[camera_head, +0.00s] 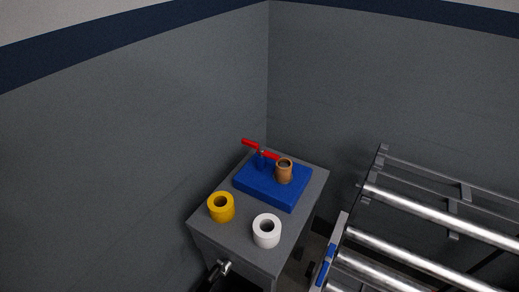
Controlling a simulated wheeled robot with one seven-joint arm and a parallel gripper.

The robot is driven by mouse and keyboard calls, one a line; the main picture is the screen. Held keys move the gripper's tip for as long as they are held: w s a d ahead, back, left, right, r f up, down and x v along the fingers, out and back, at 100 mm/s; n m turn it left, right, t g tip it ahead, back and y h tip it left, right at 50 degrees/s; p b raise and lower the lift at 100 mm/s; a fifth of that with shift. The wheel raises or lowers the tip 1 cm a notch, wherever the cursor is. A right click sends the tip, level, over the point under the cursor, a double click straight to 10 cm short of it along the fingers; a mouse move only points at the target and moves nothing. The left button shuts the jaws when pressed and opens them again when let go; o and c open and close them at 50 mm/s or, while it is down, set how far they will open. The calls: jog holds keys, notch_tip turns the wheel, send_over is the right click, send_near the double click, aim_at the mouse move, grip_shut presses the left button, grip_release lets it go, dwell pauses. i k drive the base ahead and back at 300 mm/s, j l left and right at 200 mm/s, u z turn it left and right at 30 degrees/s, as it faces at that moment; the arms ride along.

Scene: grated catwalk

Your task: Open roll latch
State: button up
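A blue block (271,188) lies on top of a grey box-shaped stand (240,238) near the middle of the head view. A red lever (259,149) sits on a short blue post at the block's back left and points up and left, roughly level. A brown hollow roll (284,172) stands upright on the block beside the lever's right end; I cannot tell if they touch. No part of the picture is clearly my gripper.
A yellow roll (221,208) and a white roll (266,231) stand on the front of the stand. A small metal fitting (223,267) shows at its lower front. Shiny metal rails (440,216) lie at the right. Grey walls meet behind the stand.

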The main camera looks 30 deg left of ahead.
aim_at(262, 152)
jog(key=i+j+u, duration=0.35)
jog(key=j, duration=0.2)
jog(key=i+j+u, duration=0.4)
